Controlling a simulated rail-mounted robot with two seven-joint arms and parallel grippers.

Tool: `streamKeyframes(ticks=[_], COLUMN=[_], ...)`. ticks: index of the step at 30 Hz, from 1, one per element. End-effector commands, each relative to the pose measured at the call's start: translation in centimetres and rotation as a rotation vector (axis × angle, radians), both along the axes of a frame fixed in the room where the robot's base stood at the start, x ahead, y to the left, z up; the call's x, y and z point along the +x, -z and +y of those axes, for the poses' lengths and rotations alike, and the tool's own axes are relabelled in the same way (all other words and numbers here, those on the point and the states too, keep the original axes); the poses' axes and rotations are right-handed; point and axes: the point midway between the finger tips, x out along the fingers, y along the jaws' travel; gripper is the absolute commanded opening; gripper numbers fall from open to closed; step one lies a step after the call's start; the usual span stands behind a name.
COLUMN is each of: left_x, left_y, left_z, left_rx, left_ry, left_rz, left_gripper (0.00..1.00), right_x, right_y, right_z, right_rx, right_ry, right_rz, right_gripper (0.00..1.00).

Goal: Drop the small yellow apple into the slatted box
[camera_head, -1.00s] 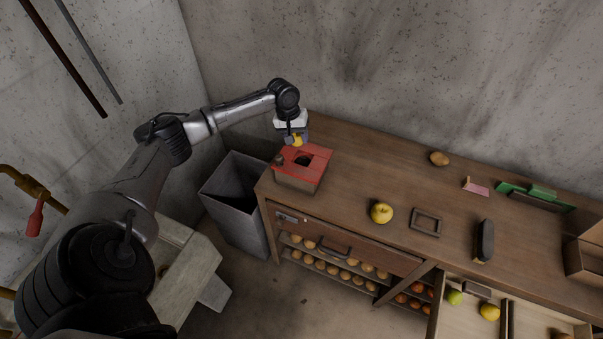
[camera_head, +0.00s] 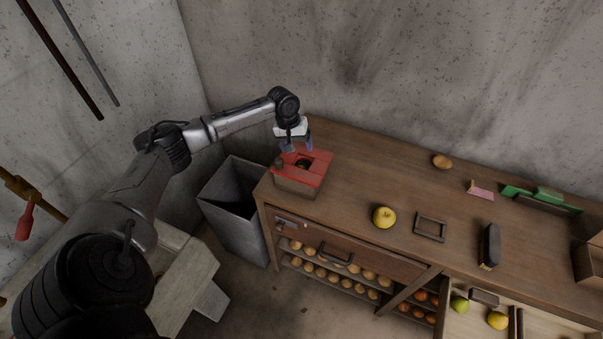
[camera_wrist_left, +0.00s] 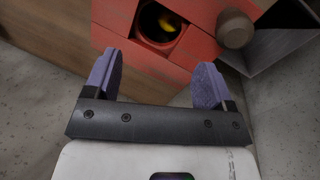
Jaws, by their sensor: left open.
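The box with a red top of slats (camera_head: 316,171) stands at the left end of the workbench. My left gripper (camera_head: 298,148) is above the back of the box. Its purple fingers (camera_wrist_left: 160,75) are spread with nothing between them. My right gripper is in no view.
A larger yellow apple (camera_head: 384,217) and a dark square frame (camera_head: 430,227) lie on the workbench (camera_head: 350,175). A black brush-like block (camera_head: 489,246) and a brown potato-like item (camera_head: 441,161) lie further right. A grey bin (camera_head: 235,218) stands left of the bench.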

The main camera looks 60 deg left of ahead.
Motion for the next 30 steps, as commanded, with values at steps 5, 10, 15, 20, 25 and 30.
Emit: streamKeyframes(ticks=[5,10,15,20,25,30], left_x=[0.0,-0.2,-0.7,-1.2,-1.7,-2.0], left_y=[0.0,-1.3,-4.2,-7.4,-10.3,-12.3], left_z=[0.0,0.3,0.7,1.2,1.6,1.8], left_rx=[0.0,0.001,0.002,0.002,0.002,0.0], left_ry=[0.0,-0.001,0.0,-0.001,-0.001,0.001], left_rz=[0.0,-0.002,-0.003,-0.003,-0.003,-0.002], left_gripper=[0.77,0.77,0.77,0.77,0.77,0.77], right_x=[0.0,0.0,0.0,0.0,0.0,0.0], right_y=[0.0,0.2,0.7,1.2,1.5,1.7], right_z=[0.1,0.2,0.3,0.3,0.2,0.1], right_rx=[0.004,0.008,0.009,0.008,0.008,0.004], right_ry=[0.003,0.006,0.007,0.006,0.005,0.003], right_rz=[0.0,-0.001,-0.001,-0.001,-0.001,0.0], right_gripper=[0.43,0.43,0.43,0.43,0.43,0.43])
